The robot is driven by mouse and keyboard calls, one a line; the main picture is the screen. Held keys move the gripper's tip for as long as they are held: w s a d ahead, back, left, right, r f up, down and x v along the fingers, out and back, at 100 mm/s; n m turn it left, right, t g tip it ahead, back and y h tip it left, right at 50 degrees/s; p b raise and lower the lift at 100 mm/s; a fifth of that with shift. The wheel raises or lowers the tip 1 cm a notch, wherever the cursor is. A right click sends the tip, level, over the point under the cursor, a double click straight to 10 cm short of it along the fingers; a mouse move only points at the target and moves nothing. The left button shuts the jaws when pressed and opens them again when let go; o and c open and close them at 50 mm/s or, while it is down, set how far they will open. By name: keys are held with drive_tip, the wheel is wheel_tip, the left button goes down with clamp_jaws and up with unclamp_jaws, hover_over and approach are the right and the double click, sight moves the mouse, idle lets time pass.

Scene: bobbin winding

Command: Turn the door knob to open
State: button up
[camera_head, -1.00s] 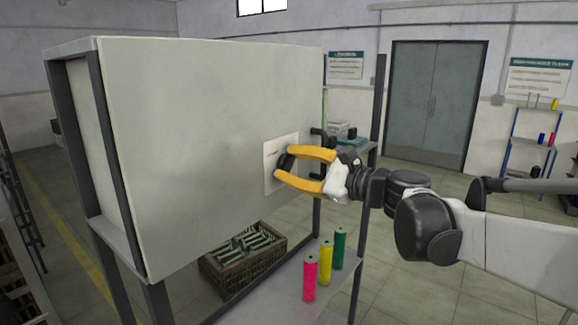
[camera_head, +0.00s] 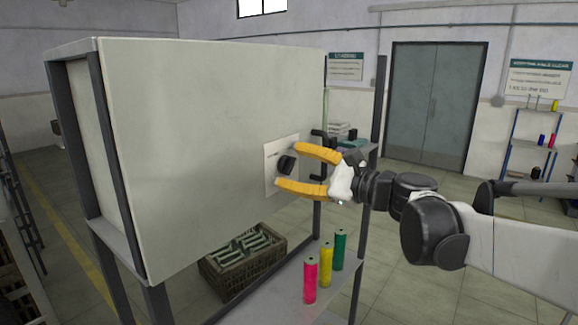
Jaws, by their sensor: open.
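A black knob (camera_head: 287,165) sits on a pale square plate (camera_head: 270,170) on the front of a large light-grey cabinet panel (camera_head: 190,130). My gripper (camera_head: 286,167) has orange fingers and comes from the right. Its fingers are spread apart, one above and one below the knob, with visible space between them and the knob. It holds nothing. I cannot tell how deep the fingertips reach around the knob. The panel looks flat and closed.
Pink (camera_head: 310,279), yellow (camera_head: 326,264) and green (camera_head: 340,249) spools stand on the shelf (camera_head: 275,297) below my gripper. A brown crate (camera_head: 225,280) with bobbins is to their left. A dark rack post (camera_head: 366,200) stands close beside my arm. Open floor lies at right.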

drive_tip(key=v, duration=1.1)
drive_tip(key=s+a+f+n+g+h+b, duration=0.1)
drive_tip(key=s+f+n+g+h+b, duration=0.15)
drive_tip(key=s+f+b, duration=0.75)
drive_tip(key=w+a+f+n+g+h+b, duration=0.1)
drive_tip(key=f+n+h+b, duration=0.3)
drive_tip(key=f, duration=1.4)
drive_tip(key=s+d+f+n+h+b, duration=0.2)
drive_tip(key=f+b, duration=0.3)
drive_tip(key=f, duration=0.4)
drive_tip(key=s+d+f+n+h+b, duration=0.3)
drive_tip(key=s+d+f+n+b, duration=0.2)
drive_tip(key=f, duration=0.4)
drive_tip(key=s+d+f+n+h+b, duration=0.2)
drive_tip(key=f+b, duration=0.4)
drive_tip(key=f, duration=0.3)
drive_tip(key=shift+s+d+n+h, duration=0.35)
drive_tip(key=shift+s+d+n, duration=0.3)
drive_tip(key=shift+s+d, duration=0.35)
